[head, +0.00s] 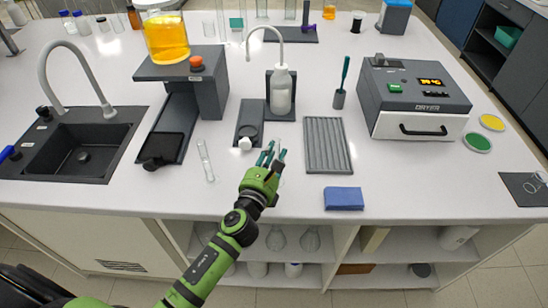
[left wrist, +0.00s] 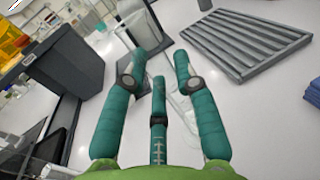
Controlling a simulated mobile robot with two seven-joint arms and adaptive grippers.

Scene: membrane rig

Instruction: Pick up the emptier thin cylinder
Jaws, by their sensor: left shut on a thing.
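My left gripper (head: 270,156) is over the bench's front middle, its teal fingers closed in around a clear thin cylinder. In the left wrist view the gripper (left wrist: 160,70) shows three fingers, with the clear glass of the held thin cylinder (left wrist: 181,102) between and behind them. The fingers hide part of it, and its liquid level cannot be made out. Another clear thin cylinder (head: 206,161) is on the bench to the left of the gripper, apart from it; its level is too small to tell. My right gripper is not in view.
A ridged grey rack (head: 328,145) and a folded blue cloth (head: 344,199) are to the gripper's right. A dark stand with a white bottle (head: 281,92) is behind it. A sink (head: 82,150) is at the left, a grey dryer (head: 412,98) at the right. Bare bench lies in front.

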